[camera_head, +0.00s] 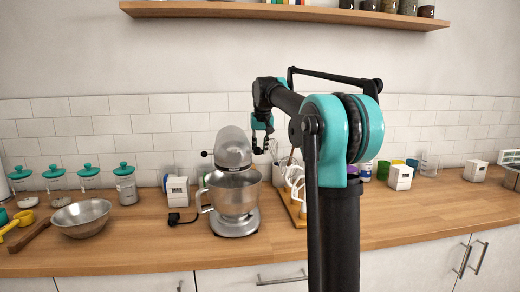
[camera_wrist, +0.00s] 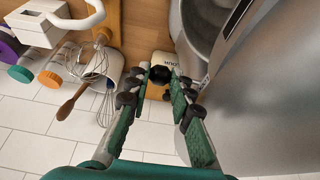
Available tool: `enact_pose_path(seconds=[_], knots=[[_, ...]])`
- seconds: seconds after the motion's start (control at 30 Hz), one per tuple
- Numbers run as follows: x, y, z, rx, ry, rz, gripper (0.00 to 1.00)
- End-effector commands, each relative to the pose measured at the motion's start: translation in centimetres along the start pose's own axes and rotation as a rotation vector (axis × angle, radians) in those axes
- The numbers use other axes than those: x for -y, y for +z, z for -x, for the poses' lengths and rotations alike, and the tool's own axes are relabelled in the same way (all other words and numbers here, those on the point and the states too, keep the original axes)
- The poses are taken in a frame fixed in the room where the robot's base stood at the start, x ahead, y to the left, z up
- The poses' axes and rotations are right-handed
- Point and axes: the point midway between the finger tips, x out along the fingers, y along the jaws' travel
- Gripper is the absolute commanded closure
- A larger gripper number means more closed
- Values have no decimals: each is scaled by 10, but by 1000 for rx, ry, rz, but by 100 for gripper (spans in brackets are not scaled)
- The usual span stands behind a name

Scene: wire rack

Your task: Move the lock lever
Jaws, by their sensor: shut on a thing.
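The stand mixer (camera_head: 235,190) stands on the wooden counter, with its grey head lowered over a steel bowl (camera_head: 236,193). Its silver body (camera_wrist: 260,90) fills the right of the wrist view. My gripper (camera_head: 264,148) is at the right side of the mixer head. In the wrist view my gripper (camera_wrist: 160,72) has its two fingertips closed in on a small black knob (camera_wrist: 160,75), which looks like the end of the lock lever. The lever's stem is hidden. In the head view the fingertips are too small to make out their contact.
A white rack (camera_head: 293,185) on a wooden base stands close on the mixer's right. A holder with whisks (camera_wrist: 100,68) and a wooden spoon (camera_wrist: 75,100) is beside my gripper. A metal bowl (camera_head: 82,218) and jars are at the left. The front counter is mostly clear.

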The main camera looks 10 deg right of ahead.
Motion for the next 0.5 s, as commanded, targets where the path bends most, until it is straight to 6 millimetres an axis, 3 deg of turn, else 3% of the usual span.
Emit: enact_pose_path(seconds=[0.3, 0.5], knots=[[0, 23, 10, 0, 0, 1, 100], [0, 25, 10, 2, 0, 0, 100]])
